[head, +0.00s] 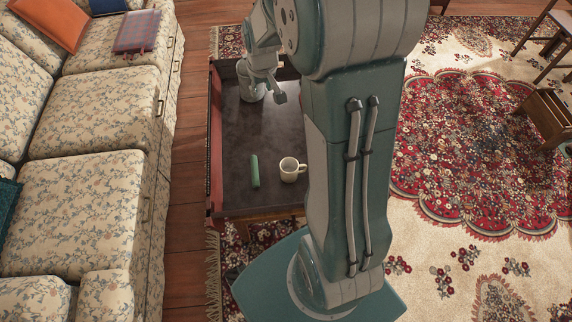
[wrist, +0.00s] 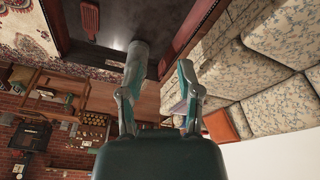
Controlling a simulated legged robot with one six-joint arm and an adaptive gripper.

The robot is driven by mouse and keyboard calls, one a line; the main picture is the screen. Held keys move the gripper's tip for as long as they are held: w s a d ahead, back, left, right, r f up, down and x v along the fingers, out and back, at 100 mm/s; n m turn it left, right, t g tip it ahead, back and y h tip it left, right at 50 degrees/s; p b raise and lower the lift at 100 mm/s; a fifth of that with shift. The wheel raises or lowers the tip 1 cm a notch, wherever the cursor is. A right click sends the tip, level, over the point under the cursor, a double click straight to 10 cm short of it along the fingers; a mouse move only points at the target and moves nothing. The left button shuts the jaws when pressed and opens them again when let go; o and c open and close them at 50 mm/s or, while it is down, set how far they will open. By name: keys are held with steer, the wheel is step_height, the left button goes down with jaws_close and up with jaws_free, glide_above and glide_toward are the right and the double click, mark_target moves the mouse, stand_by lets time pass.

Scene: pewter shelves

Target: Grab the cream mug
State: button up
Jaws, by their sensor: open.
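The cream mug (head: 289,170) stands upright on the dark top of a low table (head: 230,190) in the head view. Its handle points right, close to the edge of my arm in the picture. My gripper (head: 266,96) is over the far part of the table, well beyond the mug and apart from it. In the wrist view my gripper (wrist: 160,70) has its two fingers spread. Nothing is visibly held between them. The mug does not show in the wrist view.
A green cylinder (head: 255,170) stands or lies just left of the mug. A floral sofa (head: 90,110) is left of the table; a patterned rug (head: 450,150) is right.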

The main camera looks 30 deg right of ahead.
steer(key=w+d+f+g, duration=0.1)
steer(key=d+f, duration=0.2)
steer(key=f, duration=0.3)
steer(key=w+d+f, duration=0.2)
steer(key=d+f, duration=0.2)
steer(key=f, duration=0.3)
steer(key=g, duration=0.2)
glide_above(297, 165)
steer(key=w, duration=0.1)
steer(key=shift+y, duration=0.4)
step_height(297, 165, down, 28)
steer(key=shift+r, duration=0.1)
steer(key=shift+d+f, duration=0.2)
steer(key=shift+f, duration=0.45)
steer(key=f, duration=0.5)
steer(key=shift+s+a, duration=0.1)
steer(key=shift+s, duration=0.1)
jaws_close()
